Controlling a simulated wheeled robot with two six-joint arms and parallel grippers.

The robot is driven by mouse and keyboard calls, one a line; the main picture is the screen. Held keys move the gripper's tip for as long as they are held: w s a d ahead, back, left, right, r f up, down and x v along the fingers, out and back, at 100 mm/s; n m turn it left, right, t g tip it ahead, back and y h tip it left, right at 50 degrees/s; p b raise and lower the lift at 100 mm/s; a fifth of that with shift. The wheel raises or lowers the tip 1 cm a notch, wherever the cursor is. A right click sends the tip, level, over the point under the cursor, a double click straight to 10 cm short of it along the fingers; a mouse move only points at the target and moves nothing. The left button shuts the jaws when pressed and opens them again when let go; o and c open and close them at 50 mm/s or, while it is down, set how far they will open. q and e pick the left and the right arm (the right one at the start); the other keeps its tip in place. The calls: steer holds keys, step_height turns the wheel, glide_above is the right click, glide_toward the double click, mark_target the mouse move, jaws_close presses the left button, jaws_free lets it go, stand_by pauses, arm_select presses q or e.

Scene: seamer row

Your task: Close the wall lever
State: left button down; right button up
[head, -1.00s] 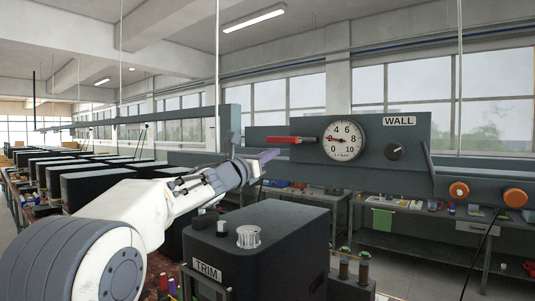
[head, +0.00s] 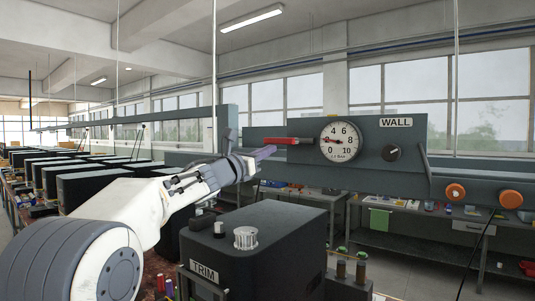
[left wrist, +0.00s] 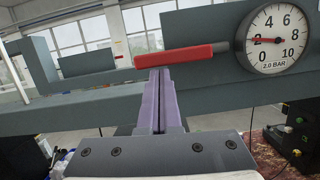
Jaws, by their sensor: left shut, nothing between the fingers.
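The wall lever (head: 286,141) has a red handle that lies level, pointing left from beside the round pressure gauge (head: 340,142) on the grey panel marked WALL (head: 396,122). The handle (left wrist: 181,55) also shows in the left wrist view, running across just beyond my fingertips. My left gripper (head: 266,152) is shut and empty, its purple fingers together, just below and left of the handle in the head view. In the left wrist view the fingertips (left wrist: 160,72) reach the handle's lower edge; I cannot tell whether they touch. My right gripper is not in view.
A black machine marked TRIM (head: 253,245) stands below my left arm. Several black machines line the left. Workbenches stand behind.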

arm_select(q)
steer(key=shift+a+r+m, duration=0.1)
steer(key=shift+r+m, duration=0.1)
steer(key=shift+m, duration=0.4)
steer(key=shift+w+a+r+m+g+h+b, duration=0.1)
steer(key=shift+r+m+g+h+b, duration=0.15)
steer(key=shift+m, duration=0.45)
steer(key=shift+w+r+m+g+h+b, duration=0.15)
steer(key=shift+r+m+g+h, duration=0.15)
steer(key=shift+m, duration=0.4)
steer(key=shift+r+m+g, duration=0.25)
steer(key=shift+r+m, duration=0.3)
steer(key=shift+m, duration=0.55)
step_height(320, 180, up, 5)
steer(key=s+d+m+g+p, duration=0.2)
steer(key=m+g+p, duration=0.1)
steer(key=m, duration=0.8)
steer(key=shift+d+r, duration=0.2)
steer(key=shift+d, duration=0.05)
steer(key=shift+s+d+h, duration=0.1)
steer(key=shift+h, duration=0.15)
